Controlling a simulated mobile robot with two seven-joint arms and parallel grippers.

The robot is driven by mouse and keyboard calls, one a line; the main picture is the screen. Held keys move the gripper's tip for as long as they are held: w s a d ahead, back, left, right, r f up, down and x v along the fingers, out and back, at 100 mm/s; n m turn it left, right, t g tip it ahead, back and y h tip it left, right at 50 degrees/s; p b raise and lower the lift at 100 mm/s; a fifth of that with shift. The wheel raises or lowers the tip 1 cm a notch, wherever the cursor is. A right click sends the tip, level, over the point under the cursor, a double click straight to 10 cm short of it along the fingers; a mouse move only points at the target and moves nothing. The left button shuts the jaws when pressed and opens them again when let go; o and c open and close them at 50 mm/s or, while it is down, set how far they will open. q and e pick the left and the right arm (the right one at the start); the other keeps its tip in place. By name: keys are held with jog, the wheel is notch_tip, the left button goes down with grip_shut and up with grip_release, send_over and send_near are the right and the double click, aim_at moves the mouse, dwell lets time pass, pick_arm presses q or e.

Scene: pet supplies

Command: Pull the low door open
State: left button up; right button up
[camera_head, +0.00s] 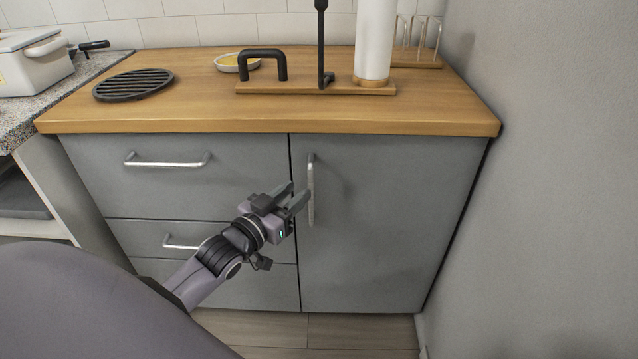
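The low door (395,230) is a flat grey cabinet front at the right under the wooden counter, and it looks closed. Its silver handle (311,172) is a vertical bar near the door's left edge. My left gripper (298,188) is just left of the handle, at about its mid-height, with its fingers pointing up and right. The two fingers are apart with nothing seen between them. The nearer fingertip looks very close to the handle; I cannot tell whether it touches. My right gripper is not in view.
Grey drawers (185,185) with horizontal handles stand left of the door. A grey wall (550,180) rises close on the right. On the counter (300,115) are a black trivet (133,84), a small dish (237,64) and a paper roll (374,40). The floor (360,330) before the door looks clear.

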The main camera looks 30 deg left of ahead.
aim_at(309, 181)
pick_arm(q)
jog(key=shift+w+d+b, duration=0.15)
jog(key=shift+w+b, duration=0.3)
jog(key=shift+w, duration=2.75)
grip_shut()
